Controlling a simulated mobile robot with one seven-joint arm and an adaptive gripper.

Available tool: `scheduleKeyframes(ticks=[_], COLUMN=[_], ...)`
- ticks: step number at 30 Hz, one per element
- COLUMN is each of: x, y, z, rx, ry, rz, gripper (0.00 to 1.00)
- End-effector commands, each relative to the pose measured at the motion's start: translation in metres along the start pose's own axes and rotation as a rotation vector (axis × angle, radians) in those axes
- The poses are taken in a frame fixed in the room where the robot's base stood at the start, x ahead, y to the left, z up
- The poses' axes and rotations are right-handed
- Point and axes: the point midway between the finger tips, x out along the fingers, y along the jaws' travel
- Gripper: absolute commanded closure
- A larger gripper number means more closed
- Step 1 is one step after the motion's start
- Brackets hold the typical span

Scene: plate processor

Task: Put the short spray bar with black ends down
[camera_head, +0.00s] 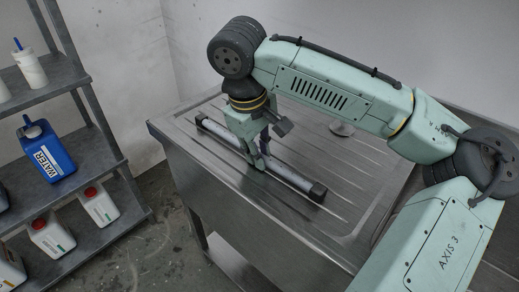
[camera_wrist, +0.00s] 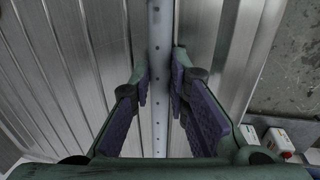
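The short spray bar (camera_head: 290,175) is a long grey tube with black ends. It lies diagonally over the metal drainboard (camera_head: 345,205), at or very near its surface; I cannot tell whether it touches. My gripper (camera_head: 260,160) points down at the middle of the bar. In the wrist view, the bar (camera_wrist: 160,45) runs straight up the picture, with a row of small holes. The fingertips of my gripper (camera_wrist: 160,85) are close against both sides of it and look shut on it. The black ends are outside the wrist view.
A grey shelf rack (camera_head: 65,85) stands at the left with a blue water jug (camera_head: 46,150) and white bottles with red caps (camera_head: 98,205). The ribbed drainboard is mostly bare. Walls close off the back.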

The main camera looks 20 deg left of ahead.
Motion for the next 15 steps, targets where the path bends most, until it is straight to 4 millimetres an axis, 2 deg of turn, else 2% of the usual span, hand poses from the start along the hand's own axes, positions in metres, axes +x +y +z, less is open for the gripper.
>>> scheduleKeyframes(ticks=[9,15], x=[-0.0003,-0.0001], y=[-0.0001,-0.0004], z=[0.0,0.0001], rx=[0.0,-0.001], ry=[0.0,0.0], rz=[0.0,-0.001], gripper=[0.64,0.64])
